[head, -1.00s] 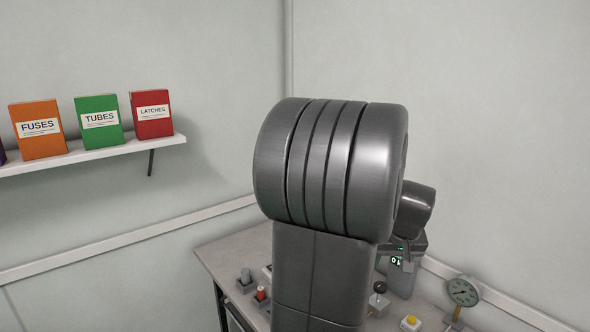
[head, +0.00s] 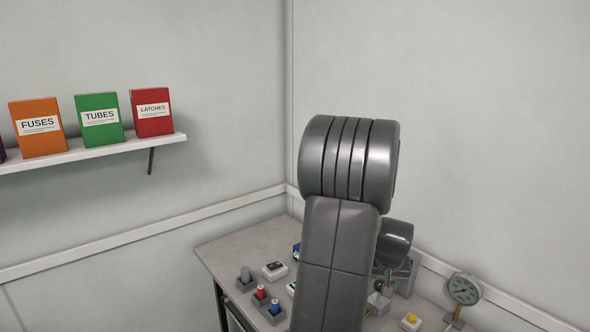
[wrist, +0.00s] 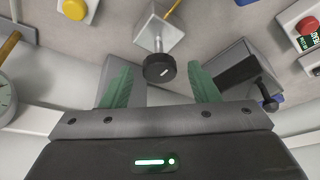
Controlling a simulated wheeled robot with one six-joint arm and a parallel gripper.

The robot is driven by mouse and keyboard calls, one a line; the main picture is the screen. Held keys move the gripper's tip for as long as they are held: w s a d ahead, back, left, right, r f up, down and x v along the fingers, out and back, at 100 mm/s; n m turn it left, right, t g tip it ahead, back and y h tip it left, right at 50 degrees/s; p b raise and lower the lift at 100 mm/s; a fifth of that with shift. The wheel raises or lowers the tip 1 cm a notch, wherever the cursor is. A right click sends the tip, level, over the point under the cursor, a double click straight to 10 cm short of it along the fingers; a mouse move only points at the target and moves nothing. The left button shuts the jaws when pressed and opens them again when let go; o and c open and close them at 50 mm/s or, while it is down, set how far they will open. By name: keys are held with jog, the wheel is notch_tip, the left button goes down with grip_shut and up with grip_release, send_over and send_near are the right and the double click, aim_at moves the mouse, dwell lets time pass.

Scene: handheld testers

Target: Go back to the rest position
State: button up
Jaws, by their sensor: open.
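The gripper's fingers cannot be made out in the head view.
A dial gauge (head: 464,289) and a yellow button (head: 411,319) stand at the bench's right. Holders with a red cylinder (head: 261,291) and a blue-topped one (head: 276,306) stand at the left. A shelf (head: 100,152) carries labelled boxes. Walls close off the back.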

jog(key=shift+w+a+f+m+g+h+b, duration=0.15)
jog(key=shift+m+h+b, duration=0.3)
jog(key=shift+m, duration=0.4)
jog(key=shift+s+r+m+g+h+b, duration=0.1)
jog(key=shift+m+h+b, duration=0.1)
jog(key=shift+m+b, duration=0.5)
jog(key=shift+w+a+f+m+g+h+b, duration=0.15)
jog(key=shift+m+h+b, duration=0.2)
jog(key=shift+m, duration=0.6)
jog(key=p+v, duration=0.1)
jog(key=v, duration=1.3)
jog(key=shift+d+p, duration=0.2)
jog(key=shift+p, duration=0.1)
jog(key=shift+r, duration=0.2)
